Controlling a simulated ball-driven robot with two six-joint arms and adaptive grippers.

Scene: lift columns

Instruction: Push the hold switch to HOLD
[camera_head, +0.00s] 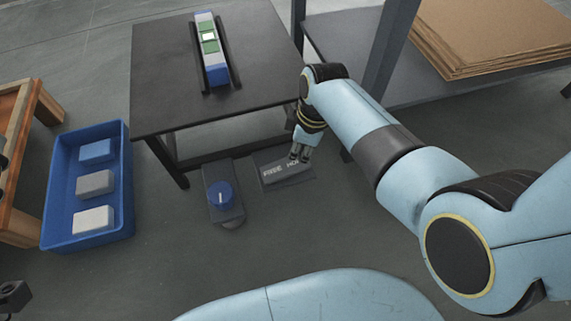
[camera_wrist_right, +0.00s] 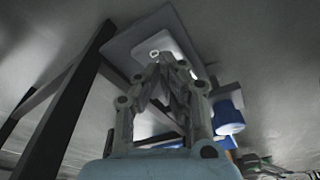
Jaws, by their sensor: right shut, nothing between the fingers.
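The hold switch (camera_head: 281,172) is a grey block on a dark plate on the floor, in front of the dark table. FREE reads at its left end; HOLD at the right is partly covered by my right gripper (camera_head: 299,155). That gripper points down at the HOLD end, shut and empty. In the right wrist view the closed fingers (camera_wrist_right: 167,62) lie over the pale switch (camera_wrist_right: 176,42). I cannot tell whether they touch it or which way it is set. I cannot make out my left gripper.
A blue knob (camera_head: 220,194) on a grey base stands left of the switch. The dark table (camera_head: 165,70) carries a rail with blue, green and white blocks (camera_head: 209,45). A blue crate (camera_head: 125,190) with several blocks is at left. A shelf with cardboard (camera_head: 490,35) is at right.

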